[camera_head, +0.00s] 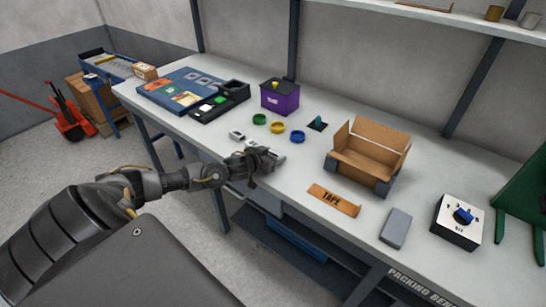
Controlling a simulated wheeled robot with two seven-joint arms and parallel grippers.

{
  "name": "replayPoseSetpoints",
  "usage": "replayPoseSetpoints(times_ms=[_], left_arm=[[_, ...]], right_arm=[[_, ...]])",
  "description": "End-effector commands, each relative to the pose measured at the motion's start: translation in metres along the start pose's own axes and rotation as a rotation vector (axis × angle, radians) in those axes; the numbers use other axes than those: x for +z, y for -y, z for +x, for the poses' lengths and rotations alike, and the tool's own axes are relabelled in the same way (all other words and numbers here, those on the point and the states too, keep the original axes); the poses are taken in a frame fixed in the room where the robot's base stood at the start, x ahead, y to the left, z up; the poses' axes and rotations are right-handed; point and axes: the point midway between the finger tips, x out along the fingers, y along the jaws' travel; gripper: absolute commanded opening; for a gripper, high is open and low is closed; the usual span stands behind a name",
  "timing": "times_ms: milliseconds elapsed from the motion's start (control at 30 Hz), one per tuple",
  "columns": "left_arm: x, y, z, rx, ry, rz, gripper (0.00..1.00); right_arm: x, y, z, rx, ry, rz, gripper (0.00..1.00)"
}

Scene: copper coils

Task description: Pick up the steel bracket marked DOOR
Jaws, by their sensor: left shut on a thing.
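My left gripper (270,158) reaches over the front part of the white workbench (310,165). It is shut on a small grey steel bracket (280,156), part of which shows past the fingers. The fingers hide most of this bracket, and I cannot read any marking on it. Another small pale metal piece (237,135) lies on the bench to the upper left of the gripper. A further pale piece (252,144) shows just behind the gripper. No DOOR marking can be read on any of them. My right gripper is not in view.
Green (260,119), yellow (278,127) and blue (297,137) rings lie behind the gripper, near a purple box (280,96).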

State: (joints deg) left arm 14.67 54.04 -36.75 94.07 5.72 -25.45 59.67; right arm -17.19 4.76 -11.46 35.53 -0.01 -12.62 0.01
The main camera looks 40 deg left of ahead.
Motion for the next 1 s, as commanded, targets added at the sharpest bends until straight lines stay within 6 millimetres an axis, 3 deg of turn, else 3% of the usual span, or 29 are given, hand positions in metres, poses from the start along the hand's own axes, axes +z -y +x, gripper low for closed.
replayPoseSetpoints(times_ms=[267,500,767,1000], left_arm=[[-0.004,0.0,-0.001,0.0,-0.002,-0.001,0.35],[-0.032,0.0,-0.013,0.001,-0.005,0.001,0.35],[-0.066,-0.01,-0.083,0.004,0.0,0.007,0.35],[-0.063,-0.02,-0.143,0.003,0.005,0.005,0.35]], right_arm=[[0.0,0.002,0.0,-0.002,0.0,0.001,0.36],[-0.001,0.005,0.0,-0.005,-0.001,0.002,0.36],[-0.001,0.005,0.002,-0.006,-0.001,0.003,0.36],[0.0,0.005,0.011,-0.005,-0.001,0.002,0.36]])
